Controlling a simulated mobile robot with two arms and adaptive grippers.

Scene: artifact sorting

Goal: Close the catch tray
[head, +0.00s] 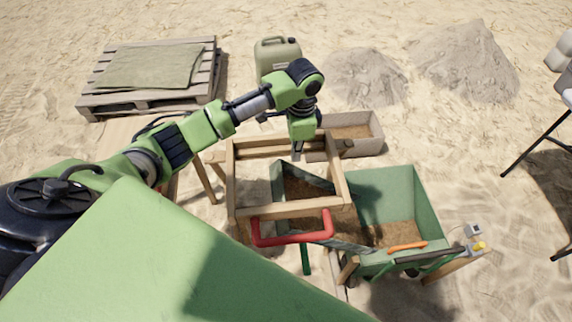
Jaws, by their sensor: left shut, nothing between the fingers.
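A wooden sifting frame (233,190) on legs stands at the middle, with a red U-shaped handle (292,240) on its front side. A green tray or bin with soil in it (432,200) sits at its right and extends out from the frame; green panels also show through the frame. I cannot tell for sure which green part is the catch tray. My left gripper (298,146) points down at the frame's back rail, shut and empty. Whether it touches the rail is unclear. My right gripper is not in view.
A grey box of soil (374,142) stands behind the frame. A green jerrycan (277,52) and a pallet with a mat (140,98) are farther back. Sand piles (465,60) lie at the back right. An orange-handled item (407,246) lies at the bin's front edge.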

